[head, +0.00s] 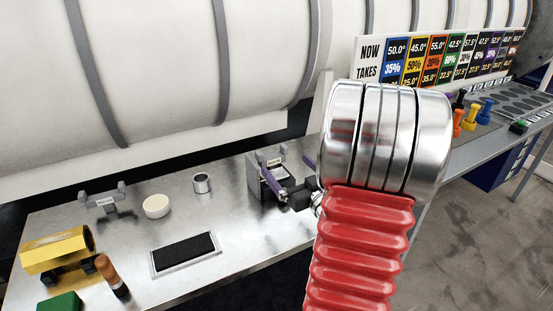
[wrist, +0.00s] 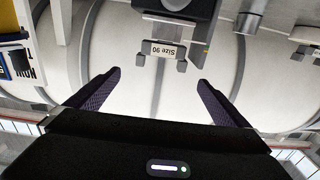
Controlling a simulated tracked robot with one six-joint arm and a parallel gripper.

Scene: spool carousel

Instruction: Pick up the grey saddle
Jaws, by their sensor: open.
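Two grey forked saddles with white labels show. One saddle (head: 104,202) stands at the back left of the steel bench, and it is cut off at the right edge in the wrist view (wrist: 304,36). The other saddle (wrist: 163,50), labelled "Size 90", is upside down in the wrist view. It is partly hidden behind my gripper (head: 284,168) in the head view. My gripper is open and empty, its two purple fingers apart. In the wrist view its fingertips (wrist: 159,77) lie either side of the Size 90 saddle's image, with no contact visible.
The steel bench (head: 225,225) also holds a metal ring (head: 202,182), a white round piece (head: 156,206), a black pad (head: 184,252), a yellow half-pipe block (head: 55,249) and a brown-topped peg (head: 112,276). A large white drum (head: 160,60) runs behind.

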